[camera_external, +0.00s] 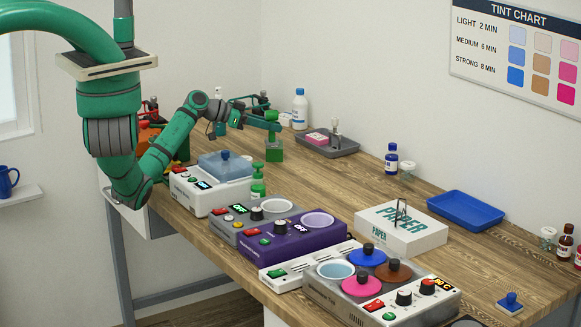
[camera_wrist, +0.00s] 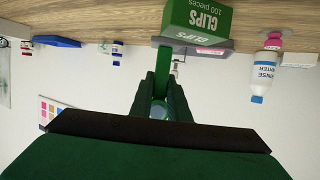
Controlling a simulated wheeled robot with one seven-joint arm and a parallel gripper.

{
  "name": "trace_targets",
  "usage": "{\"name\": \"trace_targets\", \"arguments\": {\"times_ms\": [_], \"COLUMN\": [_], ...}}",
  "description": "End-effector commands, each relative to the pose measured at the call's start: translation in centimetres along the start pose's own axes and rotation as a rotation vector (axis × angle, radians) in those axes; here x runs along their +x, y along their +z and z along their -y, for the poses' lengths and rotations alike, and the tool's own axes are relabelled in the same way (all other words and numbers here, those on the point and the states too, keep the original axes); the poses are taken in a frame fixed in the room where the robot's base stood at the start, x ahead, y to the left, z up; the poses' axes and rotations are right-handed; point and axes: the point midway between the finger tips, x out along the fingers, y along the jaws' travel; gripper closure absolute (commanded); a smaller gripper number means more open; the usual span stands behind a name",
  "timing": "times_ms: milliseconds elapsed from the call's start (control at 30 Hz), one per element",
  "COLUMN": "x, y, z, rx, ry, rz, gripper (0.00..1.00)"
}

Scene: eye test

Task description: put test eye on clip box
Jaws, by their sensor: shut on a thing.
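The green clip box (camera_external: 274,154) stands on the table beyond the white machine. It also shows in the wrist view (camera_wrist: 197,20), which looks upside down, with "CLIPS 100 pieces" on it. My gripper (camera_external: 271,124) is at the box, reaching in level from the left and above. In the wrist view my green fingers (camera_wrist: 162,90) are shut around a small pale round thing (camera_wrist: 158,112), which I take for the test eye. The fingers hide most of it. I cannot tell whether it touches the box.
A grey tray (camera_external: 343,148) with a pink block lies behind the box. A white rinse bottle (camera_external: 299,110) stands near it. A white machine with a blue lid (camera_external: 211,195), a purple machine (camera_external: 291,243) and a white paper box (camera_external: 384,238) fill the front. A blue tray (camera_external: 465,213) lies right.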

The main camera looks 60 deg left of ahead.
Motion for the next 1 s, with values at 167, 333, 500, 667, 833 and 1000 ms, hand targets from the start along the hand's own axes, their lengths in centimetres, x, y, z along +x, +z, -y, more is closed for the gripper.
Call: {"name": "trace_targets", "arguments": {"times_ms": [167,333,500,667,833,1000], "x": [0.45,0.45,0.54,0.54,0.53,-0.22], "y": [1.38,1.33,1.6,1.59,1.57,1.36], "z": [0.0,0.0,0.0,0.0,0.0,0.03], "rx": [0.0,0.0,-0.001,0.0,0.0,-0.001], "ry": [0.0,0.0,0.0,0.0,0.0,-0.001], "rz": [-0.001,-0.001,0.0,0.0,0.0,-0.001], "gripper": [1.0,1.0,0.8,0.66,0.66,0.66]}}
